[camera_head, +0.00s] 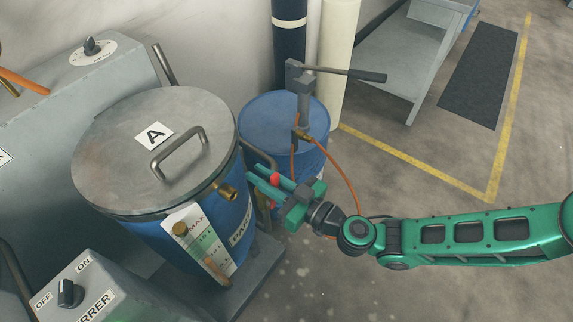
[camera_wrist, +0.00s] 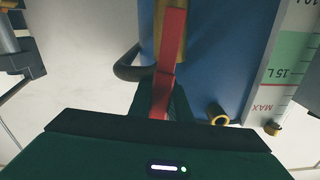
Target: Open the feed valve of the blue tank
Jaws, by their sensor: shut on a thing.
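The blue tank (camera_head: 150,233) stands at the left under a grey metal lid (camera_head: 110,165) marked A. My gripper (camera_head: 259,179) is at the tank's right side, shut on the red valve lever (camera_head: 275,179). In the wrist view the red lever (camera_wrist: 169,62) runs from the top edge down between my dark green fingers, against the blue tank wall (camera_wrist: 225,60). A brass part shows beside the lever's top end. My gripper and fingers hide much of the valve body, so I cannot tell its exact setting.
A blue drum (camera_head: 258,118) with a hand pump (camera_head: 304,105) and an orange hose (camera_head: 345,170) stands close behind my gripper. A level gauge (camera_head: 200,245) is on the tank's front. A switch box (camera_head: 85,290) is at lower left. The floor at right is clear.

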